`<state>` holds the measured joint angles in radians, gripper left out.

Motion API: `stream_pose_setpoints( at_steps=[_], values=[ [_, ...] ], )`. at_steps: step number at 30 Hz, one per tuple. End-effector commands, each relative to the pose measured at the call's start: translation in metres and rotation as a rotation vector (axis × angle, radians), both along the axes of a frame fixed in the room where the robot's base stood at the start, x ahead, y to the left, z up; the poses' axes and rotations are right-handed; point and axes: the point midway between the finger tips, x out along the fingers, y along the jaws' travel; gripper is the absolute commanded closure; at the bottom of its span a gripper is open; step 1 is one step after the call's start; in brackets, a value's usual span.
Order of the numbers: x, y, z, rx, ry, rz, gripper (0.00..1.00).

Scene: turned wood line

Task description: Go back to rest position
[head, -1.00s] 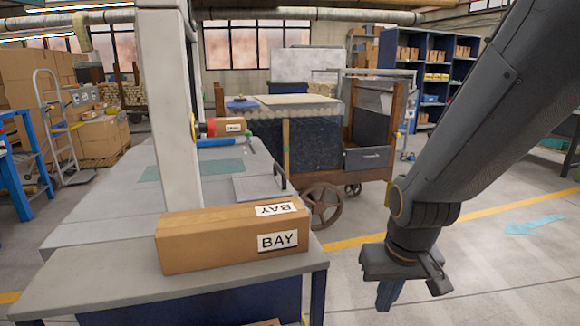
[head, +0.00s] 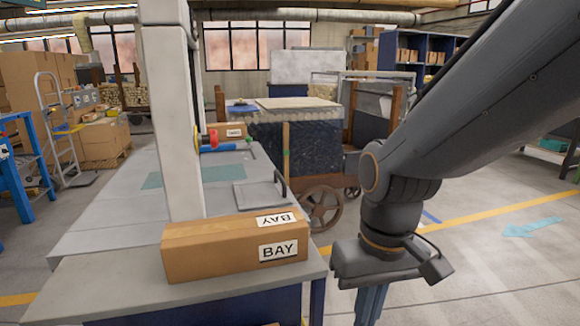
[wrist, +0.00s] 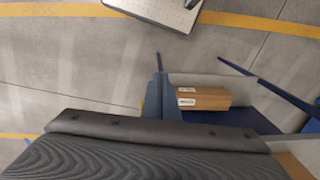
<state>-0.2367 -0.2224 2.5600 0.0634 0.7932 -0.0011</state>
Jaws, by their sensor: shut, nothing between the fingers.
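My gripper (head: 369,303) hangs down at the lower right of the head view, to the right of the workbench (head: 100,290) and apart from it. Its blue fingers are together with nothing between them, and their tips run past the bottom edge. In the wrist view the closed fingers (wrist: 162,98) show near the middle. A long brown carton labelled BAY (head: 212,254) lies on the near end of the workbench. In the wrist view a brown carton (wrist: 203,99) lies just right of the fingers.
A white post (head: 172,110) rises from the workbench. A smaller carton (head: 229,131) and a blue-and-red tool (head: 215,145) sit behind it. A wheeled wooden cart (head: 300,150) stands beyond. Open floor (head: 490,260) lies to the right, with a yellow line.

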Motion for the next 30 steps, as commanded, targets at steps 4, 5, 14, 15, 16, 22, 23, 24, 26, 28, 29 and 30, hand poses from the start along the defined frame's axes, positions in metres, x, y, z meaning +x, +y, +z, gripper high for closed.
stream_pose_setpoints(
  at_steps=[4,5,14,15,16,22,23,24,26,28,29,30],
  values=[
    [0.0,-0.009,0.014,-0.006,0.002,-0.028,1.0],
    [0.0,-0.011,0.016,-0.007,0.002,-0.034,1.0],
    [-0.001,-0.044,0.052,-0.028,0.006,-0.124,1.0],
    [-0.001,-0.049,0.057,-0.03,0.006,-0.138,1.0],
    [-0.002,-0.052,0.06,-0.031,0.006,-0.146,1.0],
    [-0.004,-0.07,0.072,-0.039,0.007,-0.19,1.0],
    [-0.004,-0.071,0.073,-0.04,0.006,-0.193,1.0],
    [-0.004,-0.073,0.074,-0.041,0.006,-0.196,1.0],
    [-0.004,-0.074,0.074,-0.042,0.006,-0.2,1.0],
    [-0.003,-0.075,0.073,-0.042,0.006,-0.202,1.0],
    [-0.003,-0.075,0.073,-0.042,0.006,-0.202,1.0],
    [-0.003,-0.075,0.073,-0.042,0.006,-0.202,1.0]
  ],
)
